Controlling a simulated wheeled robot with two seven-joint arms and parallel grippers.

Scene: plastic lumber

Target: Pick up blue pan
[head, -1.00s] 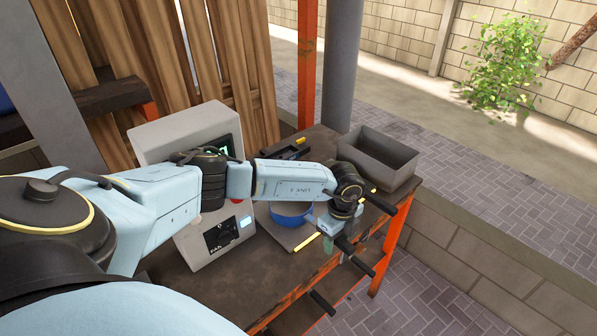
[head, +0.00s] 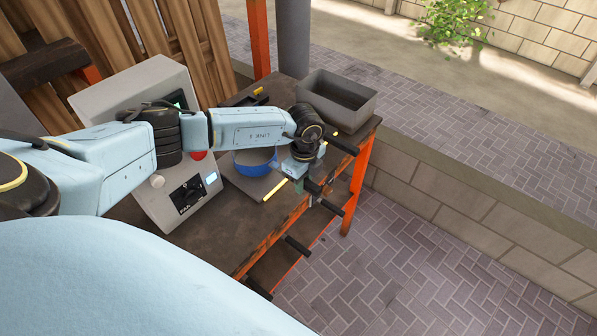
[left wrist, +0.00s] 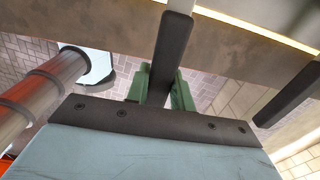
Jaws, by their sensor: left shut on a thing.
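The blue pan (head: 256,164) sits on a grey plate (head: 252,187) on the workbench, beside the white machine. My left arm passes above it and covers part of it. My left gripper (head: 303,180) is just right of the pan, at the bench's front edge. In the left wrist view its green fingers (left wrist: 160,88) are closed around a dark handle (left wrist: 172,50). The frames do not show clearly whether this handle joins the pan. My right gripper is not in view.
A grey open bin (head: 345,101) stands at the bench's far right corner. Several black handles, one low down (head: 298,246), stick out along the orange-edged bench front. The white machine (head: 140,90) stands left of the pan. Paved floor (head: 430,260) to the right is clear.

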